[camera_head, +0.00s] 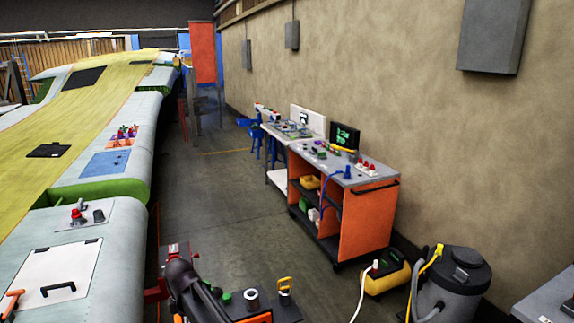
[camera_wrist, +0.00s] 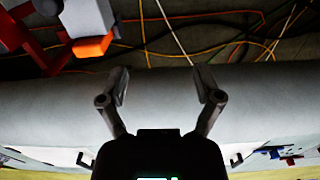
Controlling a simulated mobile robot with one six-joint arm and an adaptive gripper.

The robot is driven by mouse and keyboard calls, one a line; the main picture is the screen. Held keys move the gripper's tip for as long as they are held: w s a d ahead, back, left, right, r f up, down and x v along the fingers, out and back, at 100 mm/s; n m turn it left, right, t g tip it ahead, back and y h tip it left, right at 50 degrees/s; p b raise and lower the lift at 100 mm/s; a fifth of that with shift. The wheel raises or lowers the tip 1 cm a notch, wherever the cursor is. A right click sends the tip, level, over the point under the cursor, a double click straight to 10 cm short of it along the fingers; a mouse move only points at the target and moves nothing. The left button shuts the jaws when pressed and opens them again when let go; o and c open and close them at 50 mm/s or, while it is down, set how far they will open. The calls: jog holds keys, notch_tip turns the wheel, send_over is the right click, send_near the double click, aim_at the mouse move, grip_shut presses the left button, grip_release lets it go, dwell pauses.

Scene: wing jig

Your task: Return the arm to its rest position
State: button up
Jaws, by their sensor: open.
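My gripper (camera_wrist: 163,84) shows in the wrist view with its two fingers spread wide and nothing between them. Behind the fingers lies the pale rounded edge of the wing (camera_wrist: 255,95). I cannot tell whether the fingers touch it or how far off they are. In the head view the wing (camera_head: 120,235) runs along the left side. The gripper's fingers cannot be made out in the head view. Dark arm-like parts show at the bottom middle of that view, and I cannot tell their full pose.
An orange tool cart (camera_head: 355,220) stands by the right wall. A grey vacuum (camera_head: 452,285) and a yellow-black unit (camera_head: 386,278) stand at lower right. The aisle floor (camera_head: 225,190) is clear. Cables (camera_wrist: 225,42) cross the floor in the wrist view, near an orange block (camera_wrist: 93,46).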

jog(key=w+d+f+m+b, duration=0.1)
jog(key=d+f+m+b, duration=0.3)
jog(key=d, duration=0.8)
jog(key=w+d+f+m+b, duration=0.1)
jog(key=d+m, duration=0.5)
jog(key=d, duration=0.6)
jog(key=s+d+f+m+b, duration=0.1)
jog(key=s+d+m, duration=0.1)
jog(key=d+m, duration=0.2)
jog(key=s+d+f+m+b, duration=0.2)
jog(key=s+d+m, duration=0.1)
jog(key=d, duration=0.7)
jog(key=s+d+f+m+b, duration=0.1)
jog(key=s+d+f+m, duration=0.1)
jog(key=d+m, duration=0.3)
jog(key=shift+s+d+b, duration=0.3)
jog(key=shift+s+d, duration=0.1)
jog(key=shift+d, duration=0.5)
jog(key=c, duration=0.3)
jog(key=shift+c, duration=0.3)
jog(key=shift+d, duration=0.1)
